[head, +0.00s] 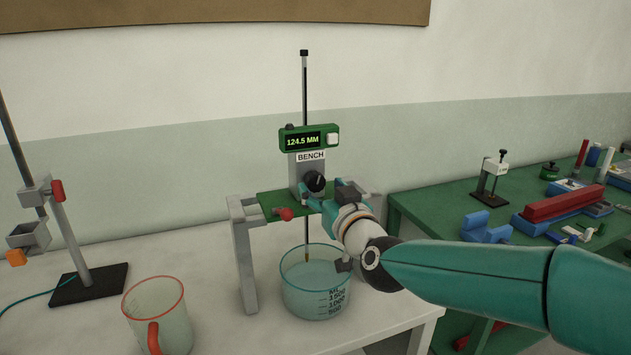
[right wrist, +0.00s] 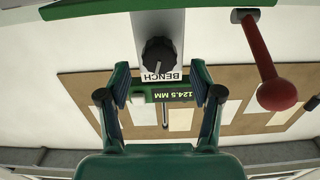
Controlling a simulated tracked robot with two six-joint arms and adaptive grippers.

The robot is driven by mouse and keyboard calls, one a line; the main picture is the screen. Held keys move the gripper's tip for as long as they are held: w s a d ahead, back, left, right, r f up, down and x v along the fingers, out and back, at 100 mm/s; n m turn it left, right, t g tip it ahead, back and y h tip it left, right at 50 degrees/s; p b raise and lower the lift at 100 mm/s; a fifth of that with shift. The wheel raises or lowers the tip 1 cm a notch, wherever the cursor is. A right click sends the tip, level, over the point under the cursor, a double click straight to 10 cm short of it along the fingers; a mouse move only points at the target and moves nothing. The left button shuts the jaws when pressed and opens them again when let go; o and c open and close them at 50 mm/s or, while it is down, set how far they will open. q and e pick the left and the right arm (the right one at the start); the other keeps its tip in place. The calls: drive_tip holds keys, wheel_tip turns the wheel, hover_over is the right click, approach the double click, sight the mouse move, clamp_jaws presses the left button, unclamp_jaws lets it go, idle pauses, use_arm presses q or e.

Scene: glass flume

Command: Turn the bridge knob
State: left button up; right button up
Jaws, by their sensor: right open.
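A black round knob (head: 314,181) sits on the grey upright of the bench gauge, which stands on the bridge (head: 243,212). The bridge has grey legs and a green plate. A red-ended lever (head: 285,214) sticks out at the plate's front. My right gripper (head: 318,201) is open just in front of the black knob. In the right wrist view the picture is upside down, and the black knob (right wrist: 158,55) shows beyond and between the spread fingers (right wrist: 161,94), apart from them. The red lever (right wrist: 276,95) is outside the fingers, to the right. My left gripper is not in view.
A green display (head: 303,139) above the knob reads 124.5 MM. A glass beaker (head: 302,292) stands under the bridge, close below my right wrist. A red-rimmed jug (head: 160,318) and a clamp stand (head: 88,284) are at left. A cluttered green bench (head: 440,225) is at right.

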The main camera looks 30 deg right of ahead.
sight(318, 183)
drive_tip(key=shift+x, duration=2)
drive_tip(key=shift+c, duration=0.2)
drive_tip(key=c, duration=1.1)
drive_tip(key=shift+f, duration=0.2)
drive_tip(key=m+b, duration=0.2)
drive_tip(key=shift+f+m+b, duration=0.1)
drive_tip(key=shift+m+b, duration=0.2)
drive_tip(key=shift+b, duration=0.05)
drive_tip(key=shift+m+b, duration=0.35)
drive_tip(key=shift+m, duration=0.65)
drive_tip(key=shift+r, duration=0.25)
